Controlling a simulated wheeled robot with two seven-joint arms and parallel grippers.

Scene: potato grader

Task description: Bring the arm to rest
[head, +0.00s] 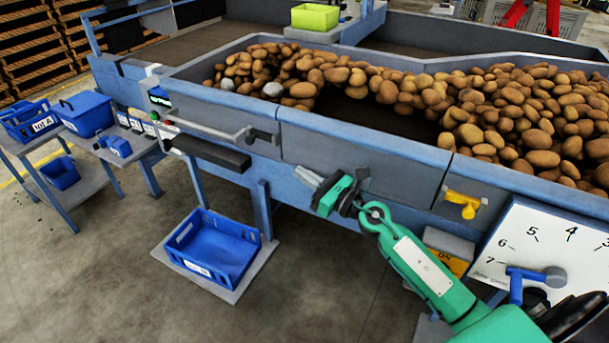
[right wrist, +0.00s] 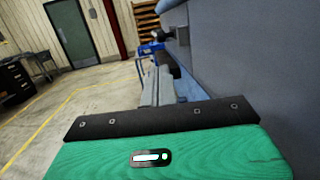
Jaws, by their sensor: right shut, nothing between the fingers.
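My right arm (head: 425,265) is green and comes in from the lower right in the head view. Its gripper (head: 310,178) is in front of the blue-grey side wall of the grader (head: 330,150), pointing left. The gripper is shut and empty. In the right wrist view the closed grey fingers (right wrist: 158,88) point forward along the grader's side, with the wall close on the right. Whether the gripper touches the wall cannot be told. My left gripper is not in view.
Potatoes (head: 520,110) lie on the grader's bed. A yellow handle (head: 463,203) and a numbered dial (head: 550,245) are at the right. A blue crate (head: 240,240) stands low, below left. The floor in front is clear.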

